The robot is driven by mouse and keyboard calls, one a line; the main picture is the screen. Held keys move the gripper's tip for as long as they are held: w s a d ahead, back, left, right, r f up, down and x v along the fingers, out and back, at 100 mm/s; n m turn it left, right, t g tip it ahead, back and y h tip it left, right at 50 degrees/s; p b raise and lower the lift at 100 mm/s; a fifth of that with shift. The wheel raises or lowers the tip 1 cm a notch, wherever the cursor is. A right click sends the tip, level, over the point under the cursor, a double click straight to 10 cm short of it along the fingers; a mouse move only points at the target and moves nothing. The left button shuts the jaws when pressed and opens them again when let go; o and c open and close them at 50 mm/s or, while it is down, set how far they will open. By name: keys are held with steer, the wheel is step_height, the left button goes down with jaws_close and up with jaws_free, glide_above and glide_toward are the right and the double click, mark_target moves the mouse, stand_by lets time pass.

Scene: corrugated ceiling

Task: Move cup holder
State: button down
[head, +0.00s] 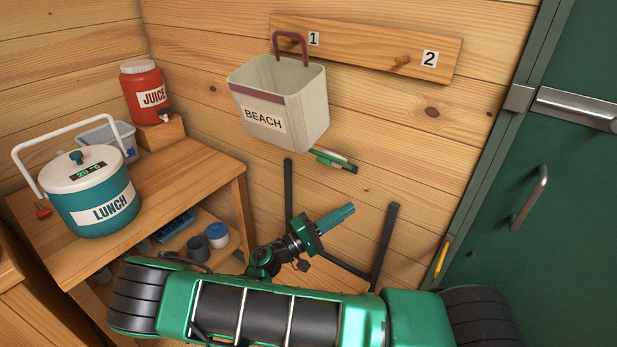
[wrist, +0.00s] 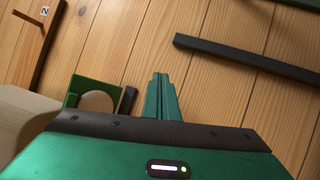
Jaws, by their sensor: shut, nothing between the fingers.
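A small green piece with a dark end, which looks like the cup holder (head: 333,161), sticks out at the lower right of the beige BEACH bin (head: 303,105). In the wrist view the green holder (wrist: 73,88) has a round opening and sits beside the bin (wrist: 22,110). The bin hangs by its dark red handle on the peg marked 1. My gripper (head: 345,213) is shut and empty, below the holder in the head view. In the wrist view its closed green fingers (wrist: 161,85) are right of the holder, apart from it.
The peg marked 2 (head: 402,62) on the wall board (head: 370,55) is empty. Dark bars (head: 384,248) stand out near my gripper. A wooden table (head: 165,180) at left bears a LUNCH cooler (head: 90,195) and a red JUICE jug (head: 144,95). A green door (head: 560,150) is at right.

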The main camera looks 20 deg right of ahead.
steer(key=a+n+t+h, duration=0.1)
steer(key=a+n+t, duration=0.4)
steer(key=a+t, duration=0.85)
glide_toward(330, 162)
steer(key=shift+g, duration=0.25)
steer(key=w+r, duration=0.1)
steer(key=w+d+r, duration=0.1)
steer(key=w+r, duration=0.1)
steer(key=r, duration=0.1)
steer(key=shift+w+d, duration=0.3)
steer(key=shift+w, duration=0.1)
steer(key=shift+d+r, duration=0.15)
